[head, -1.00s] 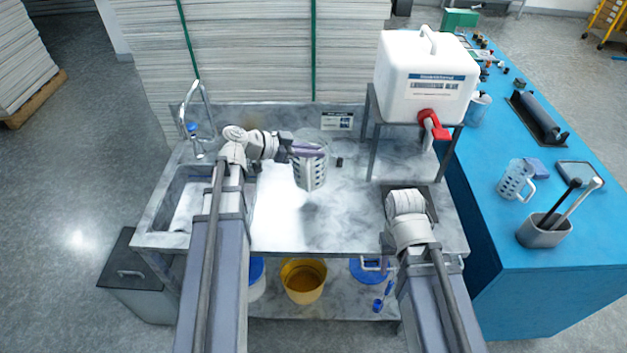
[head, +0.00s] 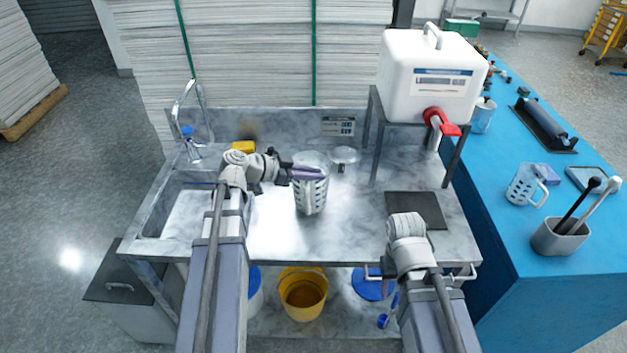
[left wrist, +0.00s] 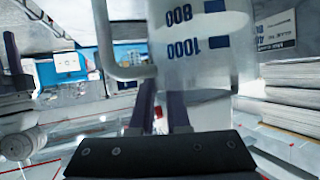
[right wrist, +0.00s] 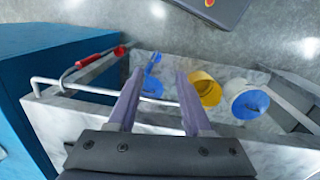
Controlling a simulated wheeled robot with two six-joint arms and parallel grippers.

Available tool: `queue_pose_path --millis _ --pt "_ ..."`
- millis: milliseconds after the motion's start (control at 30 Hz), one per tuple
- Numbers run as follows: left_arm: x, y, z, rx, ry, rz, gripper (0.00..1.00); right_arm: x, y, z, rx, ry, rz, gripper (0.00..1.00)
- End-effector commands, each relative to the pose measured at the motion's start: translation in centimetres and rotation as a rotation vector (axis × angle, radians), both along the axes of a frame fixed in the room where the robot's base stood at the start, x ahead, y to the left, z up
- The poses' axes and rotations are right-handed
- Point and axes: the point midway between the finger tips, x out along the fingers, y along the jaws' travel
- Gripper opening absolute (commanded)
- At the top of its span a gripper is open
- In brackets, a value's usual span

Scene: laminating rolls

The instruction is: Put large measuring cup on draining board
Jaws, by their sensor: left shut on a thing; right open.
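The large measuring cup (head: 312,194) is clear with dark blue marks and looks upright over the bright grey metal top right of the sink, which I take for the draining board (head: 277,232). My left gripper (head: 309,172) is shut on the cup near its upper part. In the left wrist view the cup (left wrist: 200,60) fills the upper middle, with 800 and 1000 marks and its handle at left. I cannot tell whether its base touches the board. My right gripper (right wrist: 158,102) is open and empty, above the unit's front edge; the head view hides its fingers.
The sink basin (head: 185,212) is at left, with a yellow block (head: 243,147) behind. A dark mat (head: 416,209) lies right. A white water container (head: 432,80) stands on a rack. Another measuring cup (head: 522,187) is on the blue table (head: 545,245). A yellow bucket (head: 303,293) sits below.

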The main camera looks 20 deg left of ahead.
Motion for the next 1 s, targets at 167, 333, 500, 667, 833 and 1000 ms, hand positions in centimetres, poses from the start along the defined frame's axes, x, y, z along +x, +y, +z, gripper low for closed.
queue_pose_path --millis 167,333,500,667,833,1000 --pt "0.0 0.0 0.1 -0.002 -0.002 0.001 0.0 0.0 0.0 0.0 0.0 0.0 0.0 0.5" --pt "0.0 0.0 -0.1 0.0 0.0 0.0 0.16 0.0 0.0 -0.1 0.0 0.0 0.0 0.5" --pt "0.0 0.0 -0.1 0.0 0.0 0.0 0.35 0.0 0.0 -0.1 0.0 0.0 0.0 0.5" --pt "0.0 0.0 -0.1 0.0 0.0 0.0 0.45 0.0 0.0 -0.1 0.0 0.0 0.0 0.5" --pt "0.0 0.0 0.0 0.0 0.0 0.0 0.45 0.0 0.0 0.0 0.0 0.0 0.0 0.5" --pt "-0.9 1.1 0.9 0.0 -0.001 0.004 0.45 0.0 0.0 0.9 0.0 0.0 0.0 0.5"
